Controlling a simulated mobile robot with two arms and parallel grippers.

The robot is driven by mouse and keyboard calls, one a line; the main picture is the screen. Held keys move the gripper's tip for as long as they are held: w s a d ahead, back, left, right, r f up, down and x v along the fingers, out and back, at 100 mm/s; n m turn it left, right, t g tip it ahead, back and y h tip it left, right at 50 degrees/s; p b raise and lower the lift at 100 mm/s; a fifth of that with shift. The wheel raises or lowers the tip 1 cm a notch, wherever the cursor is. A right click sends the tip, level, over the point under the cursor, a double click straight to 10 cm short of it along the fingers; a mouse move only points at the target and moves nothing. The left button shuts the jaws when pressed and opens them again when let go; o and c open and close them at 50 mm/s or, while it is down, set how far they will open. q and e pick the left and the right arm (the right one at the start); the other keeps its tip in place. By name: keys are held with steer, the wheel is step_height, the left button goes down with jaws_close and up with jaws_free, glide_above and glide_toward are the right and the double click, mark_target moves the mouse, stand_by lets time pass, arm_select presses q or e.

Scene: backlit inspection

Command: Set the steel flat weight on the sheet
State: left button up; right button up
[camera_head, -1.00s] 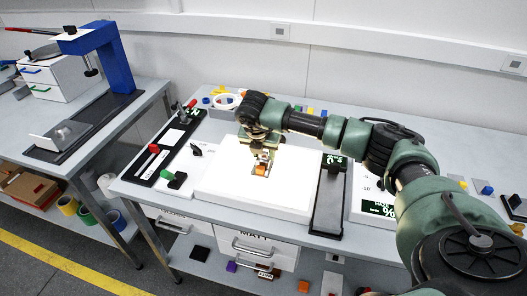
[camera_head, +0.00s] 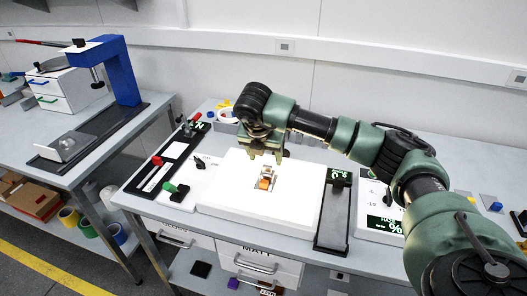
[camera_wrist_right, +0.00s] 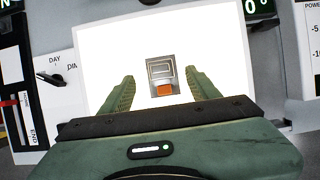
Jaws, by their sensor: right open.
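The steel flat weight (camera_head: 268,171) is a small grey, square-stepped piece on the bright white light panel (camera_head: 225,195). It also shows in the right wrist view (camera_wrist_right: 160,70), between and beyond the fingers. A separate sheet cannot be made out against the glare. My right gripper (camera_head: 265,156) is open and empty, above the weight and apart from it. My left gripper is not in view.
A black strip with a green display (camera_head: 333,215) stands right of the panel. A blue-armed stand (camera_head: 122,75) is on the left table. Much of the panel around the weight is clear.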

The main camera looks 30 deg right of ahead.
steer(key=shift+b+v, duration=0.4)
steer(key=shift+v, duration=2.25)
